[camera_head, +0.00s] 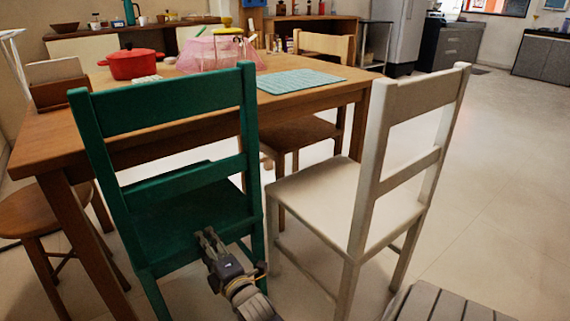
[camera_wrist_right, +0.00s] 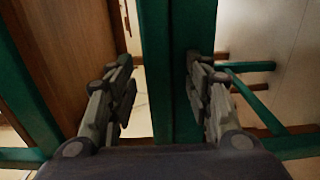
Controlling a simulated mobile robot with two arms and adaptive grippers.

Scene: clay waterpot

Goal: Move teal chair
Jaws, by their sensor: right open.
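The teal chair (camera_head: 165,115) stands upright at the near side of the wooden table (camera_head: 50,128), its back towards me. My right gripper (camera_head: 208,240) is low behind the chair back, close to the seat's rear edge. In the right wrist view my right gripper (camera_wrist_right: 158,72) is open, with a teal upright part of the chair (camera_wrist_right: 172,45) showing between its fingers. I cannot tell whether either finger touches it. My left gripper is not in view.
A white chair (camera_head: 410,92) stands just right of the teal one. A round wooden stool (camera_head: 30,212) is at the left. The table holds a red pot (camera_head: 135,65), a pink mesh cover (camera_head: 205,52) and a teal mat (camera_head: 300,80). Open floor (camera_head: 490,180) lies to the right.

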